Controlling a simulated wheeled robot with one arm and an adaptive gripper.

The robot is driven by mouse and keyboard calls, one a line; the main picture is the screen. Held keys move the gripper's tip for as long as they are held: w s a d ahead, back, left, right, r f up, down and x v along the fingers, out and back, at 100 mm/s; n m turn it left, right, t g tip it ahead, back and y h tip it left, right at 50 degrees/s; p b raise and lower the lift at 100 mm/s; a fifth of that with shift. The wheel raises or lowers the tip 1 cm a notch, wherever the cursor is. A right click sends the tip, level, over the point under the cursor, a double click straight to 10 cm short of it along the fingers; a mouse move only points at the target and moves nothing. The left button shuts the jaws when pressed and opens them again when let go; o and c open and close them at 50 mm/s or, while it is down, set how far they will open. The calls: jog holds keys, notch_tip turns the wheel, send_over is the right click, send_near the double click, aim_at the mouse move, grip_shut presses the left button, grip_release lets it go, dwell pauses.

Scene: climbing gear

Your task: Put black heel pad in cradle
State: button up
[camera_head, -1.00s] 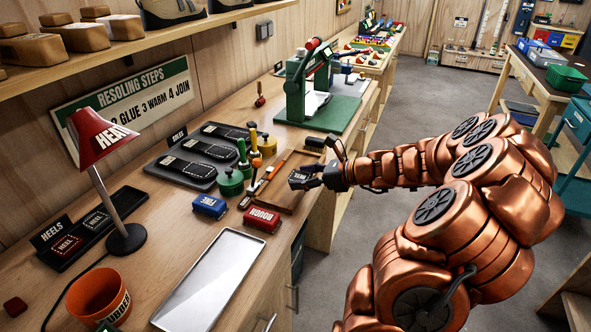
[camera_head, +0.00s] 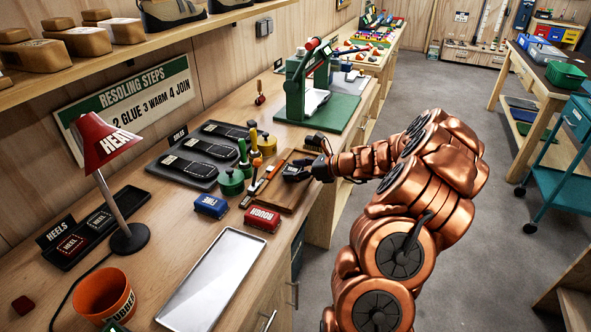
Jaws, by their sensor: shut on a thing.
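My gripper (camera_head: 298,171) is shut on a small dark piece with pale markings, which I take to be the black heel pad (camera_head: 290,173). It is over the right part of a shallow wooden tray (camera_head: 287,207) near the bench's front edge. The fingers hide part of the piece, and I cannot tell whether it touches the tray. A black tray (camera_head: 72,264) behind the lamp, by the HEELS sign, shows a red-outlined HEEL piece (camera_head: 70,244) and a white-outlined dark shape (camera_head: 99,219). I cannot tell which thing is the cradle.
Blue (camera_head: 211,206) and red (camera_head: 262,218) labelled blocks sit left of the wooden tray. Green and yellow pots (camera_head: 231,182) stand behind it. A red lamp (camera_head: 128,238), orange bucket (camera_head: 104,296), metal tray (camera_head: 212,281) and green press (camera_head: 322,110) occupy the bench.

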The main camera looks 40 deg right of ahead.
jog(key=shift+f, duration=0.15)
jog(key=o, duration=1.1)
jog(key=shift+o, duration=0.2)
